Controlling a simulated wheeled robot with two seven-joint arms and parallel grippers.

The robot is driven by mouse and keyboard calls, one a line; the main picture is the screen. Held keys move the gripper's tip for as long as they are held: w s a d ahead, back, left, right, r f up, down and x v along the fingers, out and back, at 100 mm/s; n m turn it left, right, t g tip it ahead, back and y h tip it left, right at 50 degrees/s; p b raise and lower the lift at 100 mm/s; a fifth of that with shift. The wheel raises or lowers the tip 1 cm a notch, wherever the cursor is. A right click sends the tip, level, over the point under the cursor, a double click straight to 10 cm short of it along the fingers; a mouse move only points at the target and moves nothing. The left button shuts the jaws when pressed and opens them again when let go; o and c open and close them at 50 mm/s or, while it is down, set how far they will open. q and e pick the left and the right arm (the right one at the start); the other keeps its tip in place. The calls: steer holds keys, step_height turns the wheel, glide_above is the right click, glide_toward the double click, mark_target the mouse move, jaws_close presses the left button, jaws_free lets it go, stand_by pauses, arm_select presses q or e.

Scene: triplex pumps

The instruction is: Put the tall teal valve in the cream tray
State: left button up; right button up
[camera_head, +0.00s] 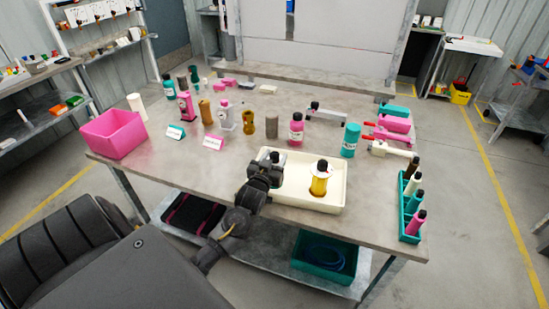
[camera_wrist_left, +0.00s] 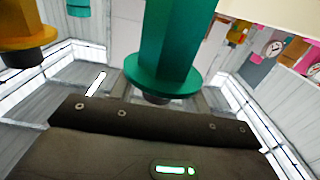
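The cream tray (camera_head: 297,198) lies at the table's front edge in the head view. My left gripper (camera_head: 270,165) is over the tray's left part. A dark-capped piece shows beside it there, mostly hidden by the gripper. In the left wrist view a tall teal valve (camera_wrist_left: 172,45) with a round flange and dark tip is close in front of the gripper body. Its far end is out of frame. The fingers do not show, so I cannot tell whether they grip it. A yellow valve with a black cap (camera_head: 320,183) stands in the tray's right part.
A pink bin (camera_head: 113,134) is at the table's left. A teal rack (camera_head: 410,215) of several bottles stands at the right edge. A teal bottle (camera_head: 350,141) and a pink-labelled bottle (camera_head: 296,129) stand behind the tray, with several other parts farther back.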

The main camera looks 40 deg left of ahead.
arm_select(q)
steer(key=shift+o, duration=0.3)
steer(key=shift+r, duration=0.15)
steer(key=b+v, duration=0.1)
steer(key=v, duration=1.1)
steer(key=shift+b, duration=0.4)
